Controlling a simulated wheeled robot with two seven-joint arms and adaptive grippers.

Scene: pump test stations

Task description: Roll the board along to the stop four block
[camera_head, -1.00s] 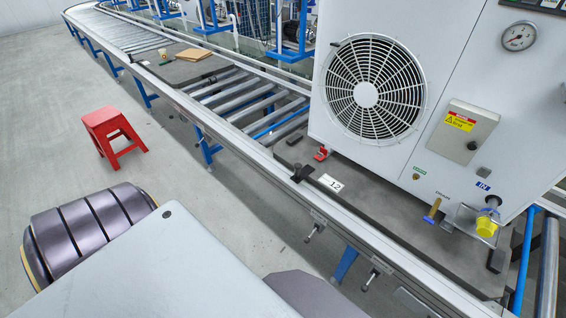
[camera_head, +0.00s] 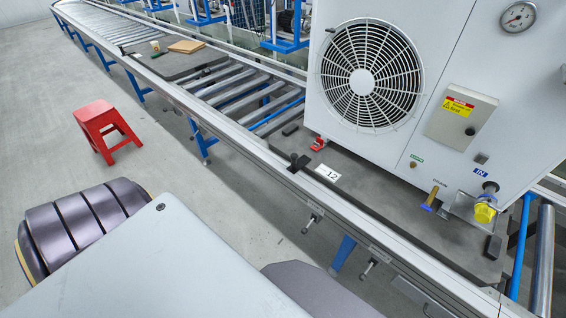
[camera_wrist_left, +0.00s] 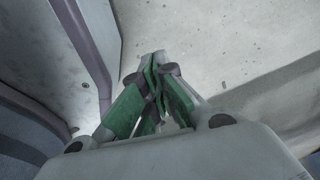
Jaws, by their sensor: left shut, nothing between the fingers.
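The dark grey board (camera_head: 385,195) lies on the conveyor at the right and carries a white machine (camera_head: 430,80) with a round fan grille. A tag marked 12 (camera_head: 327,173) sits on the board's near edge. A small black block (camera_head: 298,162) stands at the near rail beside the board's left corner; I cannot tell whether it is the stop four block. My left gripper (camera_wrist_left: 155,65) shows in the left wrist view, shut and empty above the pale floor. It does not show in the head view, and my right gripper is in neither view.
Bare rollers (camera_head: 245,95) run left of the board. A second dark board (camera_head: 165,65) with a tan panel (camera_head: 186,46) lies farther along. A red stool (camera_head: 107,130) stands on the floor. Handles (camera_head: 312,222) stick out below the near rail (camera_head: 230,135).

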